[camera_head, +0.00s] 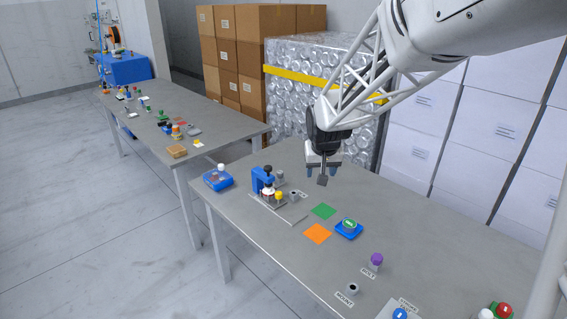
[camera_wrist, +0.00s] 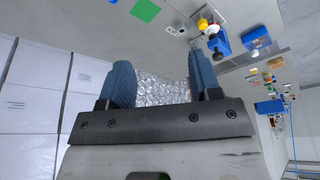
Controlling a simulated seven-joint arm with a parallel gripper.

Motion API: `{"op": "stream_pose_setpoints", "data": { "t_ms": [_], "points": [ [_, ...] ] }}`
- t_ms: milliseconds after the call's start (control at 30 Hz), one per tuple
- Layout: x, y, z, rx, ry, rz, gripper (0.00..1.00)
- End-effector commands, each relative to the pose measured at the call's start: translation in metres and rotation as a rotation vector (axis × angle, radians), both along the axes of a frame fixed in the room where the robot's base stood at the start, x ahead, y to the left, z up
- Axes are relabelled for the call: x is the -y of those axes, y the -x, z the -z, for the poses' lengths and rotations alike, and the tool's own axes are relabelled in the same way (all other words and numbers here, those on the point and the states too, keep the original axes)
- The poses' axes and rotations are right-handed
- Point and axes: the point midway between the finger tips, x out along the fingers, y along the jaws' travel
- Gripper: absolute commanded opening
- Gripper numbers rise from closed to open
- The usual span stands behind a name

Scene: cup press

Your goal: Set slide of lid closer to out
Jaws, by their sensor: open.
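The lid closer (camera_head: 264,181) is a small blue press with a black knob on top, standing near the left end of the near table. A light flat base or rail (camera_head: 290,213) reaches from it toward the front right. A white and dark piece (camera_head: 268,192) and a yellow-topped piece (camera_head: 279,196) are at its front. I cannot tell exactly how far the slide is out. The lid closer also shows upper right in the wrist view (camera_wrist: 219,43). My gripper (camera_head: 322,172) is open and empty above the table, to the right of the closer and apart from it.
A blue box (camera_head: 218,180) stands left of the closer. A green square (camera_head: 323,211), an orange square (camera_head: 318,233) and a blue tray (camera_head: 348,229) lie to its right. A purple-topped piece (camera_head: 376,261) stands farther right. The table's back right is bare.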

Motion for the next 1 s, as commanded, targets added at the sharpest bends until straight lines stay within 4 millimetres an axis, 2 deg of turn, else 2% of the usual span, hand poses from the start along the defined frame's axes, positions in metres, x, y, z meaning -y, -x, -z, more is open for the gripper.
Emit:
{"op": "stream_pose_setpoints", "data": {
  "t_ms": [100, 367, 600, 1000],
  "points": [
    [-0.012, -0.026, 0.017, 0.004, -0.001, -0.008, 0.58],
    [-0.039, -0.079, 0.054, 0.018, -0.005, -0.027, 0.58],
    [-0.067, -0.125, 0.094, 0.033, -0.01, -0.044, 0.58],
    [-0.112, -0.187, 0.167, 0.053, -0.019, -0.072, 0.58]
  ]
}}
